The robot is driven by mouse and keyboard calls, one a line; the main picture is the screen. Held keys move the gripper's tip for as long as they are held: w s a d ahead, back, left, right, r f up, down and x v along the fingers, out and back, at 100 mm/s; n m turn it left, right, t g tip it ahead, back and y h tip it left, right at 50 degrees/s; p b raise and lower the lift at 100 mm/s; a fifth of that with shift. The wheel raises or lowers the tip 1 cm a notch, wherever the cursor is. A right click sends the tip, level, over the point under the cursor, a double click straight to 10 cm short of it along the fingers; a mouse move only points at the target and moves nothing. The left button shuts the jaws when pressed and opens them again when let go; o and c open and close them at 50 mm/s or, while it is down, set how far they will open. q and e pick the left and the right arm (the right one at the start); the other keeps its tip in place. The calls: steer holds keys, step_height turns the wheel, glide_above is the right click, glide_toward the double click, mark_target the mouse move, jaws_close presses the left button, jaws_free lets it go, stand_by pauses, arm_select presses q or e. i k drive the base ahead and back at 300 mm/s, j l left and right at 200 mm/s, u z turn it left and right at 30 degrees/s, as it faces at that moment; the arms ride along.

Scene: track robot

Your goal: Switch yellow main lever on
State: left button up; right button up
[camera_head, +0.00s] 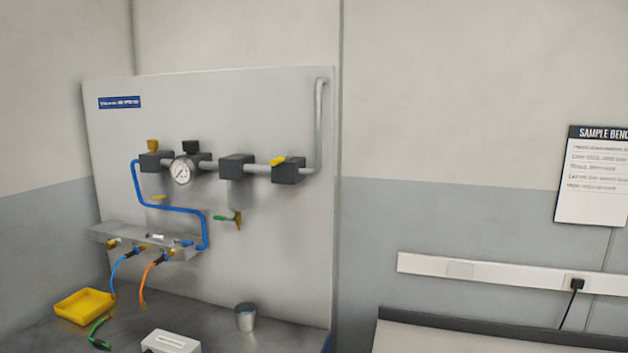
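The yellow main lever (278,160) sits on a dark valve block (289,171) at the right end of the pipe run on the grey panel (270,110). The lever is short and lies nearly sideways, pointing left and slightly down. A grey pipe (319,120) rises from the block towards the panel's top right. Neither of my grippers shows in the head view.
Left of the lever are a gauge (181,171), a green-handled tap (226,218) and blue tubing (165,206). Below, the bench holds a yellow tray (84,305), a metal cup (245,317) and a white box (171,342). A second bench (480,338) stands right.

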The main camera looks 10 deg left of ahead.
mark_target(285, 157)
steer(key=j+z, duration=0.75)
